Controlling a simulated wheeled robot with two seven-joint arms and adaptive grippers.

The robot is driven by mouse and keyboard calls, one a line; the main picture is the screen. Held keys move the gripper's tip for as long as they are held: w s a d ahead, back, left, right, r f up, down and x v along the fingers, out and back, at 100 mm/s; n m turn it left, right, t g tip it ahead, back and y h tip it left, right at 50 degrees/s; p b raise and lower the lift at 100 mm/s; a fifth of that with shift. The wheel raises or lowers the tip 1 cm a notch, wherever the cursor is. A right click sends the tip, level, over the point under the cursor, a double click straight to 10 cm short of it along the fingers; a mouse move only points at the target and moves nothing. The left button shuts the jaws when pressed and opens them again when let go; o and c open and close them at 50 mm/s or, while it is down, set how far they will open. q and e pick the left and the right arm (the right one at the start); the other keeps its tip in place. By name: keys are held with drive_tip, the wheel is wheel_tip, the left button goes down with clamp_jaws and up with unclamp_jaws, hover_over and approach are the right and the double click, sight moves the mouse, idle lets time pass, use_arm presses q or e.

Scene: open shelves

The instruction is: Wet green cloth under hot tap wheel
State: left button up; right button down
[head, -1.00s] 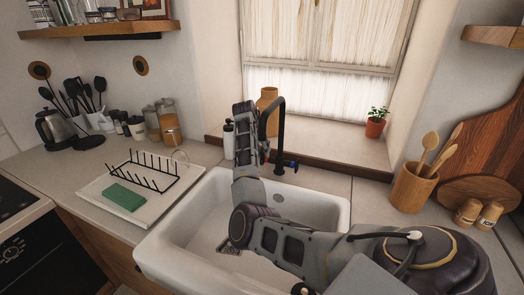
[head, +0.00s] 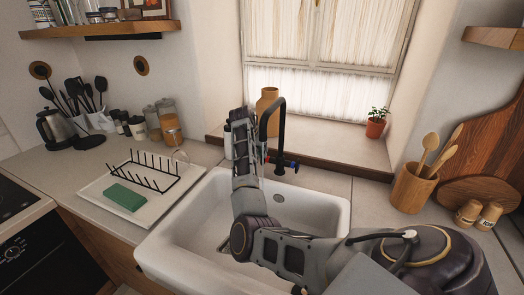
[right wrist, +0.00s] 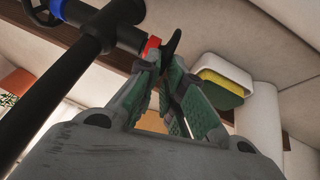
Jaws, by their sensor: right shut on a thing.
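The green cloth (head: 125,197) lies flat on the left counter, on a pale board in front of a black dish rack. The black tap (head: 281,125) stands behind the sink. Its red hot wheel (right wrist: 152,46) is at the fingertips of my right gripper (right wrist: 163,66), which is shut on it. The blue wheel (head: 294,165) is on the tap's right side and also shows in the right wrist view (right wrist: 41,12). In the head view my right arm hides most of this gripper. My left gripper is not in view.
The white sink (head: 190,215) is below my right arm. The pale board (head: 95,190) with the black dish rack (head: 145,172) is left of it. A yellow and green item (right wrist: 222,88) in a white holder shows near the gripper. A wooden utensil pot (head: 412,188) stands at the right.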

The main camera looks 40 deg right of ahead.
drive_tip(key=shift+s+a+h, duration=0.1)
drive_tip(key=shift+s+h, duration=0.05)
drive_tip(key=shift+h, duration=0.25)
drive_tip(key=shift+a+f+t+h, duration=0.1)
drive_tip(key=shift+a+t+h, duration=0.05)
drive_tip(key=shift+t+h, duration=0.15)
drive_tip(key=c, duration=1.6)
unclamp_jaws()
drive_tip(key=shift+s, duration=0.1)
drive_tip(key=shift+o, duration=0.2)
drive_tip(key=shift+a, duration=0.1)
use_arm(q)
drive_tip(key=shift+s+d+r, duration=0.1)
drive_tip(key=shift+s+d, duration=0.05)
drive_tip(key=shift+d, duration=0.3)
use_arm(e)
drive_tip(key=v, duration=1.2)
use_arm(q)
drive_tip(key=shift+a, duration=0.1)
use_arm(e)
drive_tip(key=shift+a+f, duration=0.2)
drive_tip(key=shift+a, duration=0.05)
